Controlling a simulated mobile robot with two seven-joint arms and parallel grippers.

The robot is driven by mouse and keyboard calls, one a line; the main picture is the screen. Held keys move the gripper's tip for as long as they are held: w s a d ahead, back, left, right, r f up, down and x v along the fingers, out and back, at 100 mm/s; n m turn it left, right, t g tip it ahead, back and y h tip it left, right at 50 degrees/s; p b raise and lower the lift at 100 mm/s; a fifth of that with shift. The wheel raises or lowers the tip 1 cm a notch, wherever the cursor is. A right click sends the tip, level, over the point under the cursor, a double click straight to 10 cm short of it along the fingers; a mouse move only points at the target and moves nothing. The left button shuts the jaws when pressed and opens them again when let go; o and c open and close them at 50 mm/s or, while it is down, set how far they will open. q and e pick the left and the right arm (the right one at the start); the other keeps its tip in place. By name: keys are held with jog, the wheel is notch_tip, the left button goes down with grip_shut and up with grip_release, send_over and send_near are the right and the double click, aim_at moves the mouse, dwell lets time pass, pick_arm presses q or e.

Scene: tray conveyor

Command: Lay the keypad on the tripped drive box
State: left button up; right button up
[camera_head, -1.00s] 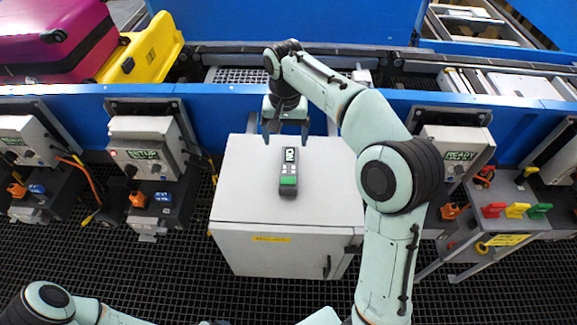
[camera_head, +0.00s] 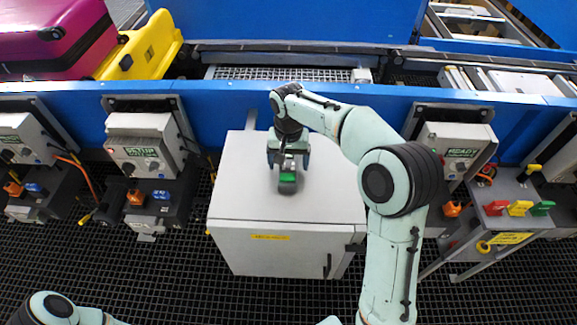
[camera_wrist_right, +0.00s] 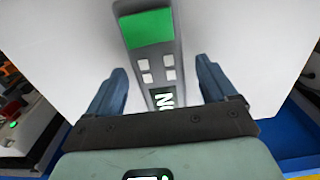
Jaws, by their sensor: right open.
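The keypad (camera_head: 288,178), dark grey with a green end, lies flat on top of a pale cabinet. In the head view my right gripper (camera_head: 288,162) hides much of it. In the right wrist view the keypad (camera_wrist_right: 148,30) runs between the open jaws of the right gripper (camera_wrist_right: 160,72), with clear gaps on both sides. Of the drive boxes along the blue conveyor side, one (camera_head: 140,140) reads SETUP and one (camera_head: 458,140) reads READY. The screen of the far-left box (camera_head: 25,140) is too small to read. My left gripper is out of view.
The cabinet (camera_head: 240,200) has free top space around the keypad. A stand at the right carries red (camera_head: 495,207), yellow and green handles. A purple suitcase (camera_head: 60,40) and a yellow case (camera_head: 150,45) sit at the upper left. Cables hang beside the left boxes.

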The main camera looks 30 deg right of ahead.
jog(key=shift+r, duration=0.15)
jog(key=c, duration=1.4)
